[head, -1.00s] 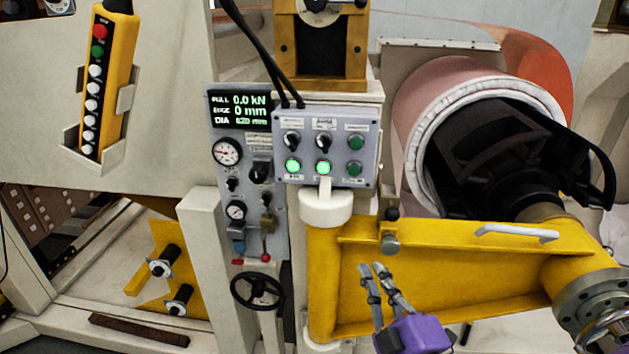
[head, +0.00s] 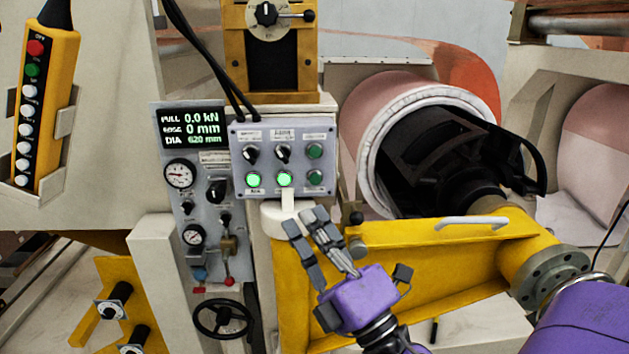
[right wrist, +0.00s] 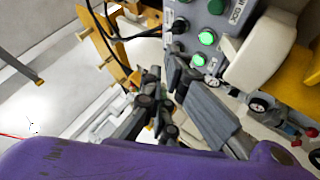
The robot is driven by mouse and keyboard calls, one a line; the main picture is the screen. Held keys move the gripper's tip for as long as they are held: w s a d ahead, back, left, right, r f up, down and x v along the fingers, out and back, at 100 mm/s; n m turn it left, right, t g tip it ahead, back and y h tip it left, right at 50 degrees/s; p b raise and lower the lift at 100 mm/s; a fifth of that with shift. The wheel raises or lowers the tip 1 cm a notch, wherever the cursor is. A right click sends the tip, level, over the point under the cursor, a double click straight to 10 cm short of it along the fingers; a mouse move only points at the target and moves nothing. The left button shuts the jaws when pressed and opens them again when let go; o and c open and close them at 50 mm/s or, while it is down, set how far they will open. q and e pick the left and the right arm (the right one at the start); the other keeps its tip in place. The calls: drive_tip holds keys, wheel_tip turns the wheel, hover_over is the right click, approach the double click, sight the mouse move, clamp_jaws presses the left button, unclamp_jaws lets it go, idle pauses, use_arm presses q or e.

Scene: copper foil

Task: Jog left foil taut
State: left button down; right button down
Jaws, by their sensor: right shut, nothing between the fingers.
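The control box (head: 285,160) in the head view has two black selector knobs, two lit green buttons along its lower row and two darker green buttons at its right. It also shows in the right wrist view (right wrist: 190,35). The display (head: 195,127) reads pull 0.0 kN, edge 0 mm, dia 620 mm. A pinkish copper foil roll (head: 370,115) with a white rim stands right of the box. My right gripper (head: 305,218) is shut and empty, its fingertips just below the box, apart from the buttons as far as I can tell. My left gripper is out of view.
A yellow swing arm (head: 420,265) with a light handle crosses below the roll. A yellow pendant (head: 42,110) with several buttons hangs at left. Gauges (head: 180,174) and a black handwheel (head: 222,318) sit left of the gripper. Another pinkish roll (head: 595,130) is at right.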

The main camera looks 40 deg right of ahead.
sight(315, 179)
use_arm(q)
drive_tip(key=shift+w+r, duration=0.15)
use_arm(e)
drive_tip(key=w+d, duration=0.4)
drive_tip(key=w, duration=0.3)
drive_tip(key=shift+w+d, duration=0.2)
drive_tip(key=shift+d, duration=0.05)
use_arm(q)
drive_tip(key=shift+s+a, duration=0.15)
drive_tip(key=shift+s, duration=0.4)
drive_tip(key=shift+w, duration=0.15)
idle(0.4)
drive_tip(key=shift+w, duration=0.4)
use_arm(e)
drive_tip(key=shift+w+d, duration=0.2)
drive_tip(key=shift+w, duration=0.15)
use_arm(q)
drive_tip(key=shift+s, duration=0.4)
